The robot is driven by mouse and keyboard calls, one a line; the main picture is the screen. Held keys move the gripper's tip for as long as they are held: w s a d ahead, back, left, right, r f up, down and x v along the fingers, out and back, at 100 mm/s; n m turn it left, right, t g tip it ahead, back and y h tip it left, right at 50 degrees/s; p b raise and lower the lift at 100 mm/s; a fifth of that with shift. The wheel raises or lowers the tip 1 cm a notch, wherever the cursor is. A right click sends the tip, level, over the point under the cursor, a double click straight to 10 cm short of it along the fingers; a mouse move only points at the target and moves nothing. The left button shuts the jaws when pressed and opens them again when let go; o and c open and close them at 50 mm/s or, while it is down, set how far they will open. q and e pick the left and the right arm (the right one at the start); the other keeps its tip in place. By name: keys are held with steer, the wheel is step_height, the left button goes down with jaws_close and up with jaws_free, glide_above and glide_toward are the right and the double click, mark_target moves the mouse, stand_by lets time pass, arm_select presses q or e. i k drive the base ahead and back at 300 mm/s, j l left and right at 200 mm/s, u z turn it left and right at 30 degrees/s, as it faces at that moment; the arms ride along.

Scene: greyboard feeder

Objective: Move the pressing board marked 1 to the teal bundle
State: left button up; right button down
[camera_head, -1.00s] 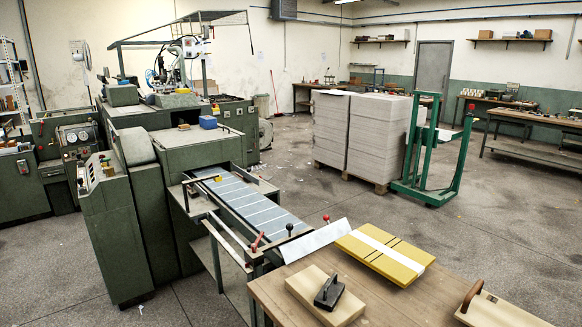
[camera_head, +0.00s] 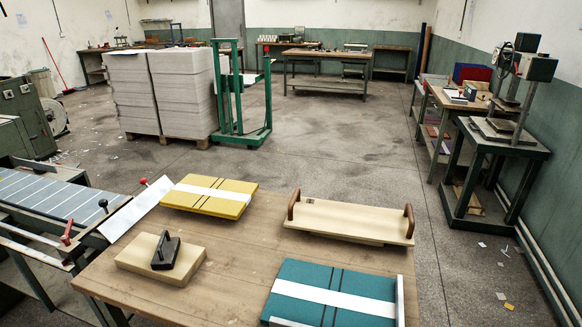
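The teal bundle (camera_head: 355,282), with a white band and two dark stripes, lies at the front right of the wooden table. A pale board with two brown end handles (camera_head: 345,219) lies behind it, apart from it. A thicker pale block with a black handle (camera_head: 133,259) lies at the left of the table. No number is legible on either, so I cannot tell which is marked 1. A yellow bundle (camera_head: 238,187) with a white band lies at the back left of the table. Neither of my grippers is in view.
The wooden table (camera_head: 225,262) has bare top between these things. A pale upright strip (camera_head: 400,303) stands along the teal bundle's right edge. A feeder (camera_head: 45,194) with levers adjoins on the left. Stacked greyboard (camera_head: 184,95) and a green lift frame (camera_head: 239,100) stand behind; the right floor is mostly clear.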

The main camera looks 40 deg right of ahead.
mark_target(333, 300)
steer(key=z, duration=1.6)
